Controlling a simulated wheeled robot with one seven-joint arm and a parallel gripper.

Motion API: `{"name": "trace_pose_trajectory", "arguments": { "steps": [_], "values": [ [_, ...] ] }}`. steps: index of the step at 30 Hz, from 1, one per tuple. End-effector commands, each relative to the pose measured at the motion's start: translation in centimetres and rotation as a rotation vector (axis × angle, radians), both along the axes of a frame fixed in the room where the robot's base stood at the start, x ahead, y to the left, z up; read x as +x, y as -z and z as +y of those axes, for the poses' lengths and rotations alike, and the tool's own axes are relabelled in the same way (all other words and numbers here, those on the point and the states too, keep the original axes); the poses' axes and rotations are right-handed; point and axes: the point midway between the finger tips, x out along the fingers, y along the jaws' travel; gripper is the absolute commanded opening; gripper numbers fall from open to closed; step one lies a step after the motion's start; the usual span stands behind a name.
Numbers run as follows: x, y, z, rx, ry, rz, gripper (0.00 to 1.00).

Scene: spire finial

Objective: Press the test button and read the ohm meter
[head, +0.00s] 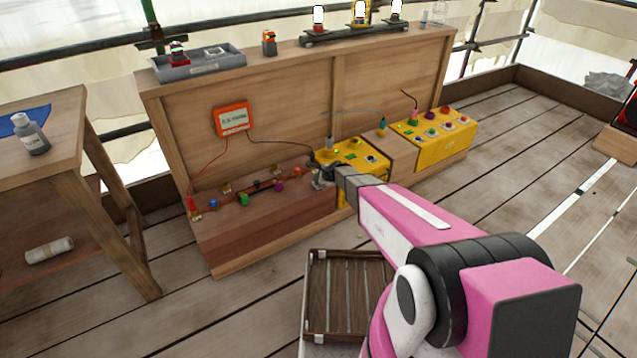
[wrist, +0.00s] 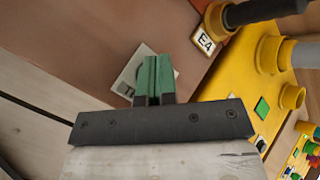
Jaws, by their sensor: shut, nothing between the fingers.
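The orange ohm meter (head: 233,119) hangs on the wooden back panel with a pale display; its text is too small to read. A red lead runs down its left side and a dark lead runs right to the yellow box (head: 350,160). My gripper (head: 319,183) is at the left end of this box, low over the wooden ledge. In the wrist view its green fingers (wrist: 154,78) are shut and empty. They cover part of a small pale label plate (wrist: 130,75) on the brown surface. I cannot tell which part is the test button, or whether the fingers touch anything.
An E4 tag (wrist: 206,42) and a green square (wrist: 262,108) lie right of the fingers. Several coloured knobs (head: 244,200) line the left ledge. A second yellow box (head: 447,138) stands right. A slatted crate (head: 312,290) sits below; a table (head: 70,120) stands left.

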Motion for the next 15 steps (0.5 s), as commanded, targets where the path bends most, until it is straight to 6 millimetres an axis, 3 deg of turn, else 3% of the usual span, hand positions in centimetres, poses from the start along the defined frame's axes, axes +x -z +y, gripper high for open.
{"name": "trace_pose_trajectory", "arguments": {
  "steps": [15],
  "values": [
    [0.0, -1.2, 0.0, -0.001, -0.001, -0.001, 0.00]
  ]
}}
